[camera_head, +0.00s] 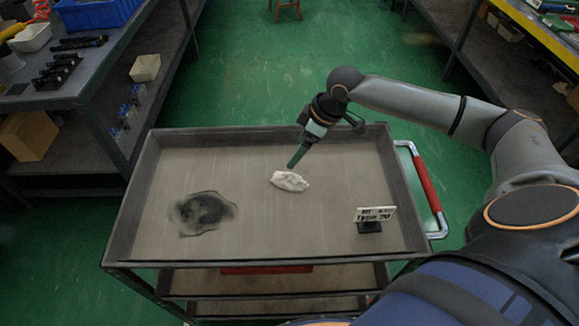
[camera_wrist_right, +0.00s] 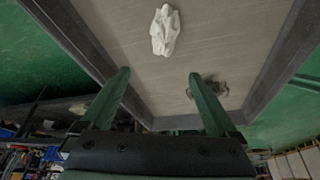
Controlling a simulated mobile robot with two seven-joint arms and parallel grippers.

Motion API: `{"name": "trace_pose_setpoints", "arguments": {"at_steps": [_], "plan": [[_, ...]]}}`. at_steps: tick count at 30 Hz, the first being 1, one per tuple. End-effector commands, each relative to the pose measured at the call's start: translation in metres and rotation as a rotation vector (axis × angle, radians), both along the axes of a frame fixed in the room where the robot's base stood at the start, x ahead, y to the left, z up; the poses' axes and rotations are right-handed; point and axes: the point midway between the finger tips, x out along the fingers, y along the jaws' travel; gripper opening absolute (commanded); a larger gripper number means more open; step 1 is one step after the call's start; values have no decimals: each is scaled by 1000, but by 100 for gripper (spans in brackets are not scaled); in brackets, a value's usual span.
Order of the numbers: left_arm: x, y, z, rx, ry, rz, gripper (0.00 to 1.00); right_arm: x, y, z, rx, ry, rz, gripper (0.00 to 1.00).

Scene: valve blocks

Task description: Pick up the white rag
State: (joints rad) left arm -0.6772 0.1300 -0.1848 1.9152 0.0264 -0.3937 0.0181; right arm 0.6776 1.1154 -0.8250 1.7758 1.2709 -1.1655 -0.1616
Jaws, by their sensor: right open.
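The white rag (camera_head: 289,181) lies crumpled on the cart's tray near its middle in the head view. It also shows in the right wrist view (camera_wrist_right: 165,31), beyond the fingertips and between their lines. My right gripper (camera_head: 292,166) is above the tray, just behind and above the rag, pointing down. In the right wrist view its two green fingers (camera_wrist_right: 157,75) are spread wide with nothing between them. The rag appears apart from the fingers. My left gripper is in neither view.
The grey tray (camera_head: 330,245) has a raised rim. A dark stain (camera_head: 204,209) marks its left side. A red cart handle (camera_head: 427,184) is beyond the right rim. A workbench (camera_head: 95,75) stands at left. The tray around the rag is clear.

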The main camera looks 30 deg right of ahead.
Motion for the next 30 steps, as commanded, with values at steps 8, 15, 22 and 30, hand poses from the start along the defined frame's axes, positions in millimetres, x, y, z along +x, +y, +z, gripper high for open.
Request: {"name": "trace_pose_setpoints", "arguments": {"at_steps": [8,15,22,30], "plan": [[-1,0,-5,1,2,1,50,14,13,-45,2,3,0,94],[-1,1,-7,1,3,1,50,21,18,-66,1,1,0,94],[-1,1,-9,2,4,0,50,27,30,-93,1,1,2,94],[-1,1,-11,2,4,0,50,34,35,-113,0,0,1,94]]}}
